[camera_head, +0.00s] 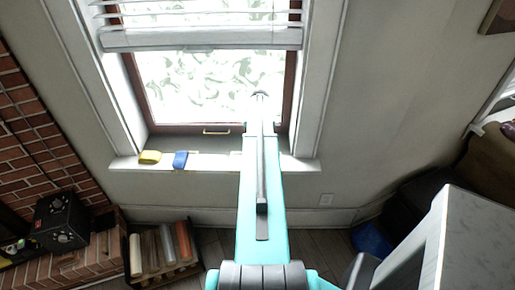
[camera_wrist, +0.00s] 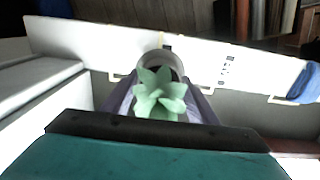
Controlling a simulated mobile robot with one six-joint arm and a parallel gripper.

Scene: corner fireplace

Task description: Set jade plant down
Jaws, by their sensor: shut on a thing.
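The jade plant (camera_wrist: 160,100), a pale green rosette of pointed leaves, is between the fingers of my gripper (camera_wrist: 158,88) in the wrist view. My gripper is shut on it. A pale round rim (camera_wrist: 155,62), perhaps its pot, shows just beyond the leaves against the white window sill (camera_wrist: 95,50). I cannot tell whether the plant touches the sill. In the head view my arm reaches over the sill (camera_head: 215,163) toward the window and hides the plant and the gripper's fingers.
A yellow item (camera_head: 150,157) and a blue cloth-like item (camera_head: 181,160) lie on the sill's left part; the blue one also shows in the wrist view (camera_wrist: 304,84). The window frame (camera_head: 295,80) stands close behind. A crate of rolls (camera_head: 160,250) is on the floor below.

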